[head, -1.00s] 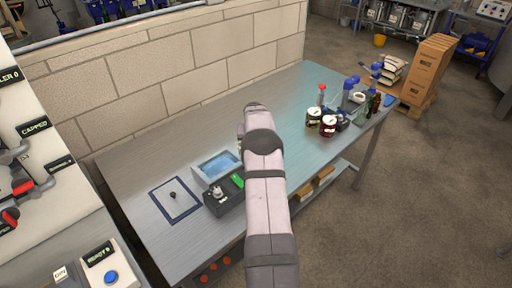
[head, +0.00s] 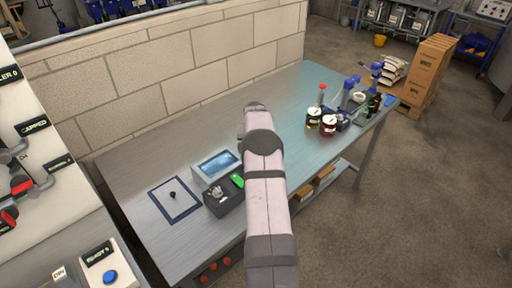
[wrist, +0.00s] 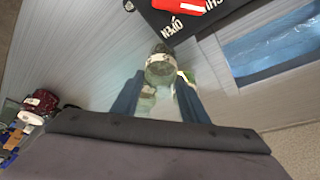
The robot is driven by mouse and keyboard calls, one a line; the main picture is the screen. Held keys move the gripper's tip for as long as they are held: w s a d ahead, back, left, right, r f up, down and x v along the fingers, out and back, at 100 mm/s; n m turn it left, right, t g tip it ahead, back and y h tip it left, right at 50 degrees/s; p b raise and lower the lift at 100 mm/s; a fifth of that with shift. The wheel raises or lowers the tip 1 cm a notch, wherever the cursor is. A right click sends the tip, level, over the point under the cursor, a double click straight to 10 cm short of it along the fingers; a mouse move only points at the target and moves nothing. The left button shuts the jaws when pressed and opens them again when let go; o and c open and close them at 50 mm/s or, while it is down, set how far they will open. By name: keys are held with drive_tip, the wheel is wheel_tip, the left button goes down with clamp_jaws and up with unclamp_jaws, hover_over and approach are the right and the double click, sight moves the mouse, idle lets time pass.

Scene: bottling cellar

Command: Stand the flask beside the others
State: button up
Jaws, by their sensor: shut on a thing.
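In the wrist view a clear glass flask (wrist: 160,68) with a pale band stands out between the two blue fingers of my gripper (wrist: 158,98). The fingers are shut on it. Its lower part is see-through and hard to make out. In the head view my own arm hides the gripper and the flask. At the far right end of the bench are two dark jars with pale lids (head: 313,118), (head: 328,125), a red-capped bottle (head: 321,95) and dark bottles (head: 375,103). I cannot tell which of these are the other flasks.
The metal bench (head: 285,105) is mostly clear between my arm and the far-end items. A block wall (head: 170,70) runs behind.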

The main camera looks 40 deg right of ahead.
drive_tip(key=shift+f, duration=0.15)
drive_tip(key=o, duration=1.7)
drive_tip(key=shift+r, duration=0.2)
drive_tip(key=shift+r+p, duration=1.5)
drive_tip(key=shift+r, duration=1.35)
drive_tip(key=shift+a, duration=0.1)
